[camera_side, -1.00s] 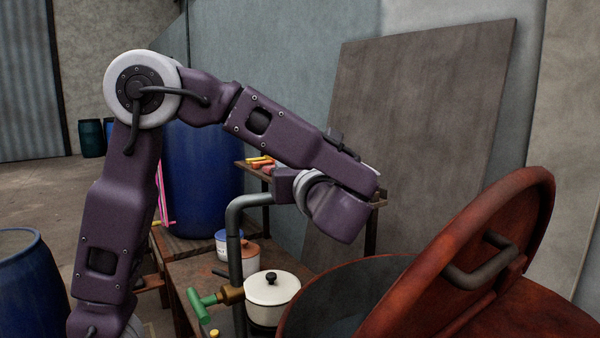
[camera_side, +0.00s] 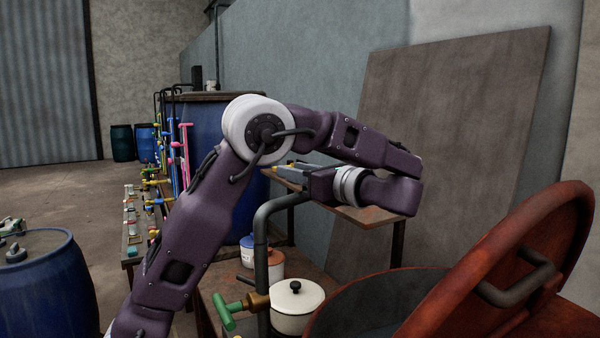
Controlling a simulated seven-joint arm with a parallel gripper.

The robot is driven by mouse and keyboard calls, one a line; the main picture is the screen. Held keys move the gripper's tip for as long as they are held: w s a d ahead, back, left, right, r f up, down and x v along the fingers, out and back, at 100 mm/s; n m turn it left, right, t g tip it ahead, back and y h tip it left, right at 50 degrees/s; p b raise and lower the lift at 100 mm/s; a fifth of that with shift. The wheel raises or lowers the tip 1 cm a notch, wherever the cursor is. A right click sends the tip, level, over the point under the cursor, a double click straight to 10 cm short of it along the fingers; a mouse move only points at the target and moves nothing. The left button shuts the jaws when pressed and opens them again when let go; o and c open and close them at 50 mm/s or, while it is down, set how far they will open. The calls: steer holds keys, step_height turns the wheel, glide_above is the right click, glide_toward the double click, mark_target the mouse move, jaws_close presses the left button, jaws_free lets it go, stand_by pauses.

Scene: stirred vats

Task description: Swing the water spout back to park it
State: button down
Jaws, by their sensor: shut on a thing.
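The water spout (camera_side: 261,255) is a grey pipe that rises beside the lidded white pot and bends right at its top. My gripper (camera_side: 317,187) is at the right end of the spout's bent arm and is shut on it. The fingers are hidden, so the exact hold does not show. A valve with a green handle (camera_side: 230,311) and a brass body (camera_side: 256,302) sits low on the pipe.
The rust-red vat's raised lid (camera_side: 465,275) stands at the right. The white pot (camera_side: 296,307) is close beside the pipe. A small shelf (camera_side: 365,216) lies behind my wrist. Blue drums (camera_side: 45,285) stand left and behind.

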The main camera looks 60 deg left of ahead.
steer(key=shift+a, duration=0.1)
stand_by(0.3)
steer(key=c, duration=1)
jaws_free()
steer(key=v, duration=0.7)
